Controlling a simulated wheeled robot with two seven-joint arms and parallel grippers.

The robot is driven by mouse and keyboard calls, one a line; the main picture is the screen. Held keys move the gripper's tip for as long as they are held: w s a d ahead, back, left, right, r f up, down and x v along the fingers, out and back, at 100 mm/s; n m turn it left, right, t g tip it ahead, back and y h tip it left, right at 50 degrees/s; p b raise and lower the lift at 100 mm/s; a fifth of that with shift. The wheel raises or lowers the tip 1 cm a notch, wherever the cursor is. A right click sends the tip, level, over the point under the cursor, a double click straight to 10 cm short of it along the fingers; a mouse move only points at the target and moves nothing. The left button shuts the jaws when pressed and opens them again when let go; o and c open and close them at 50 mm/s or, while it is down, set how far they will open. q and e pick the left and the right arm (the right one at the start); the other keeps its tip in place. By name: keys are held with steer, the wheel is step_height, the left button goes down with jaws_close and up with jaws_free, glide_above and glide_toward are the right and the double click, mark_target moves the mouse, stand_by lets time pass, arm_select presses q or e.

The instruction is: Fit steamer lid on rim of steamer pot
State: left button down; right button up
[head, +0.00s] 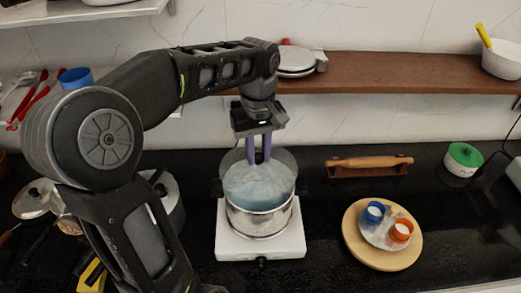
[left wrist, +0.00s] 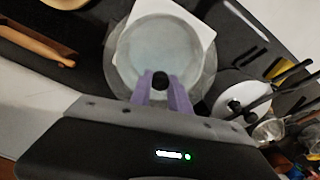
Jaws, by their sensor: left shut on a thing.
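The steamer pot (head: 262,222) is a shiny metal pot with dark side handles, standing on a white hot plate. The steamer lid (head: 285,160) is a see-through glass disc with a black knob (left wrist: 161,80). My left gripper (head: 259,160) points down with its purple fingers shut on the knob. The lid overlaps the pot's mouth and reaches past its back edge. In the left wrist view the pot's round mouth (left wrist: 160,42) shows through and beyond the glass. I cannot tell whether lid and rim touch. My right gripper is not in view.
The white hot plate (head: 262,246) stands on the black counter. A round wooden board (head: 357,244) with small cups is at right, and a rolling pin (head: 368,162) lies behind it. A wooden shelf (head: 400,73) runs behind.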

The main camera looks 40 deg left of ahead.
mark_target(259, 168)
arm_select(q)
steer(key=shift+f+b, duration=1.45)
steer(key=shift+f, duration=0.45)
steer(key=shift+f, duration=0.15)
stand_by(0.6)
steer(key=shift+r, duration=0.3)
steer(key=shift+f+b, duration=0.4)
steer(key=shift+f, duration=0.35)
stand_by(0.9)
steer(key=c, duration=1.1)
jaws_free()
steer(key=shift+c, duration=0.2)
steer(key=shift+o, duration=0.5)
steer(key=o, duration=0.4)
steer(key=shift+o, duration=0.2)
